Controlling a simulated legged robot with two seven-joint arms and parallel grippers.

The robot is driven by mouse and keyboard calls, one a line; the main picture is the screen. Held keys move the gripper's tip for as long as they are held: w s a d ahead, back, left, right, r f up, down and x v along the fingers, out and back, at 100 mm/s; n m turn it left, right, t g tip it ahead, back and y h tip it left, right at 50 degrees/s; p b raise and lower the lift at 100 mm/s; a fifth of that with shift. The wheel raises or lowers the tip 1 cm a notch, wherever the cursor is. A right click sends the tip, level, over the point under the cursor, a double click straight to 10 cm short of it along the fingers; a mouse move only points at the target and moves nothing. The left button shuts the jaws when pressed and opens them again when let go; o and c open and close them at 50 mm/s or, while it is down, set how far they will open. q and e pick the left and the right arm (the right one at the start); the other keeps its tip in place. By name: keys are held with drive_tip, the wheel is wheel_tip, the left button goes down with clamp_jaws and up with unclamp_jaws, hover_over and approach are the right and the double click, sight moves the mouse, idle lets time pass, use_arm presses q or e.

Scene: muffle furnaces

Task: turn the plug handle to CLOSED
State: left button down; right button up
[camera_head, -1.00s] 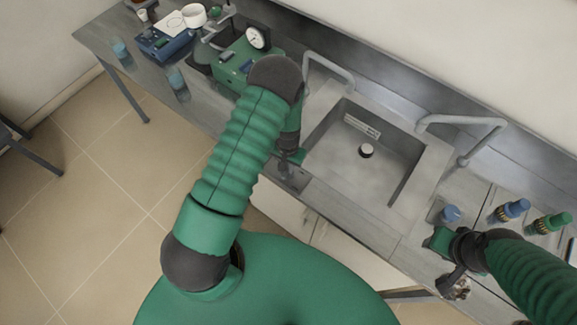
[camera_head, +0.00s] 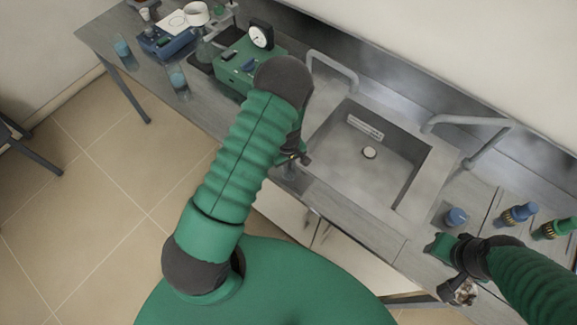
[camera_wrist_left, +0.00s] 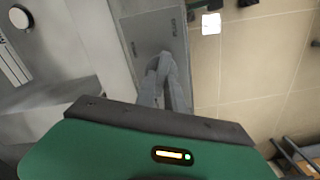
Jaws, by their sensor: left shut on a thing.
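My left gripper (camera_wrist_left: 165,85) is shut at a grey plate (camera_wrist_left: 150,30) on the front edge of the sink counter. The plug handle is mostly hidden between its fingers in the left wrist view. The plate carries small lettering at two places, too blurred to read surely. In the head view the left gripper (camera_head: 292,163) is partly hidden by my arm. The round white sink plug (camera_head: 369,152) sits low in the basin and also shows in the left wrist view (camera_wrist_left: 20,17). My right gripper (camera_head: 452,262) is over the counter at right; its jaws are unclear.
The sink basin (camera_head: 398,160) has a label on its back wall. Two curved taps (camera_head: 335,68) stand behind it. A green device with a gauge (camera_head: 245,65) and a blue device (camera_head: 165,42) are at left. Blue and green-capped bottles (camera_head: 517,213) stand near my right arm.

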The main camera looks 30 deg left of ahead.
sight(289, 169)
use_arm(q)
drive_tip(key=n, duration=0.4)
drive_tip(key=shift+s+d+n, duration=0.15)
drive_tip(key=shift+s+n, duration=0.1)
drive_tip(key=shift+n, duration=0.15)
idle(0.4)
drive_tip(key=c, duration=1.4)
unclamp_jaws()
drive_tip(key=shift+c, duration=0.2)
drive_tip(key=shift+w, duration=0.1)
wheel_tip(289, 169, up, 17)
drive_tip(key=b, duration=0.1)
drive_tip(key=shift+w+f, duration=0.15)
